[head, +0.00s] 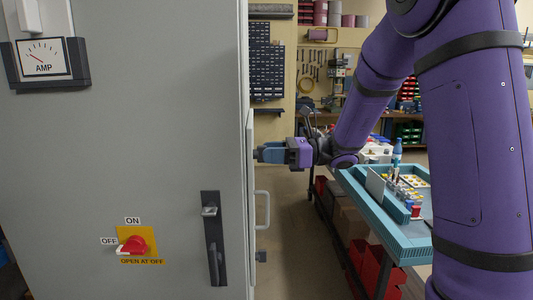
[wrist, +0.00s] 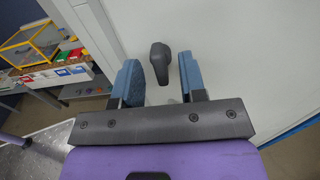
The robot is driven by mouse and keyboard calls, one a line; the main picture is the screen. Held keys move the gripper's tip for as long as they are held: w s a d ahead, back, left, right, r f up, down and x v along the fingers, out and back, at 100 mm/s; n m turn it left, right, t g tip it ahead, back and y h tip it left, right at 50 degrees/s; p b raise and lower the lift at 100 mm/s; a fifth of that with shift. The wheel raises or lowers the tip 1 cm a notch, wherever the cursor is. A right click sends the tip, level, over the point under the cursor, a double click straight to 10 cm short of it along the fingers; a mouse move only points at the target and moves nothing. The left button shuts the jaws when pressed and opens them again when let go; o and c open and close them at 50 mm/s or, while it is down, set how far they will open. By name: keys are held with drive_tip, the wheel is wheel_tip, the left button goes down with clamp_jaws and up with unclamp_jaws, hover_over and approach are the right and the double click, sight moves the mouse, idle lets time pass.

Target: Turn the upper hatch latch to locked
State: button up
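The upper hatch latch (wrist: 160,62) is a dark grey rounded lever on the pale hatch face (wrist: 235,50). In the wrist view it lies in line with the gap between my fingertips, its long side running roughly along the fingers. My gripper (wrist: 159,78) is open, with a blue finger on each side of the gap and space on both sides of the latch. In the head view my gripper (head: 262,153) points left at the hatch (head: 250,130), seen edge-on at the cabinet's right side, and the upper latch cannot be made out there.
Below my gripper, a pale handle (head: 263,208) and a dark lower latch (head: 261,256) stick out from the hatch. The cabinet front (head: 150,150) carries a red switch (head: 136,245) and a black door handle (head: 214,240). A teal-edged workbench (head: 385,232) stands to the right.

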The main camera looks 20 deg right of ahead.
drive_tip(key=shift+w+a, duration=0.2)
drive_tip(key=shift+a, duration=0.4)
clamp_jaws()
